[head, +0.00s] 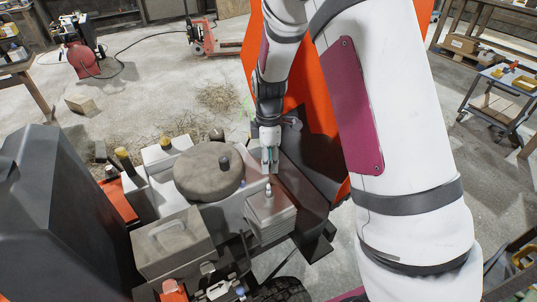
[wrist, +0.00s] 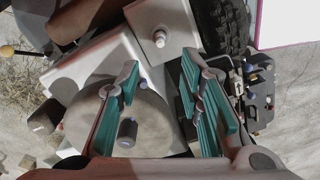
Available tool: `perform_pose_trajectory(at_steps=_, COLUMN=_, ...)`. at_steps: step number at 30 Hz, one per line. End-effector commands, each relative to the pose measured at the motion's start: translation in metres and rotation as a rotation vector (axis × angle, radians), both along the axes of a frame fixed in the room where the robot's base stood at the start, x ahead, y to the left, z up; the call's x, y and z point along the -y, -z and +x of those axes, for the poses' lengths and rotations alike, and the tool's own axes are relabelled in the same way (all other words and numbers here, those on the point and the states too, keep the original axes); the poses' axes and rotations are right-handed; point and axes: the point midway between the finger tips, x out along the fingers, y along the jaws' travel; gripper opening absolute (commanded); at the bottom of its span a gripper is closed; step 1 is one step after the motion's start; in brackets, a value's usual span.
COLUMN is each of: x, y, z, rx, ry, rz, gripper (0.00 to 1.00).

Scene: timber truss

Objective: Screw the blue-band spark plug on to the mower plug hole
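My gripper (head: 269,160) hangs over the mower engine, pointing down, just above the pale cylinder block (head: 271,214). In the wrist view its teal-padded fingers (wrist: 162,78) are spread apart with nothing held between them. A small pale plug-like piece (head: 268,188) stands upright on top of the block, just below my fingertips. It also shows in the wrist view (wrist: 159,38), beyond the fingertips and apart from them. I cannot tell whether it is the spark plug, as its band is too small to read. The plug hole itself is not visible.
A round grey cover (head: 209,170) with a dark knob (head: 224,163) is left of the block. A boxy grey housing (head: 174,243) stands in front. A tall orange panel (head: 292,98) rises close behind my gripper. A cart (head: 500,95) stands far right.

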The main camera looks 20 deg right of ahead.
Motion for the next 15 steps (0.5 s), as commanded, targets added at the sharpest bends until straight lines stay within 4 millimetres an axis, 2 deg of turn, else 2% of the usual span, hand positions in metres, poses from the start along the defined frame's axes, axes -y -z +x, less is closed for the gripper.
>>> perform_pose_trajectory(at_steps=3, x=0.0, y=0.024, z=-0.001, rx=-0.005, ry=0.0, rz=-0.001, gripper=0.34)
perform_pose_trajectory(at_steps=15, x=0.0, y=0.092, z=-0.001, rx=-0.004, ry=0.001, rz=-0.001, gripper=0.34)
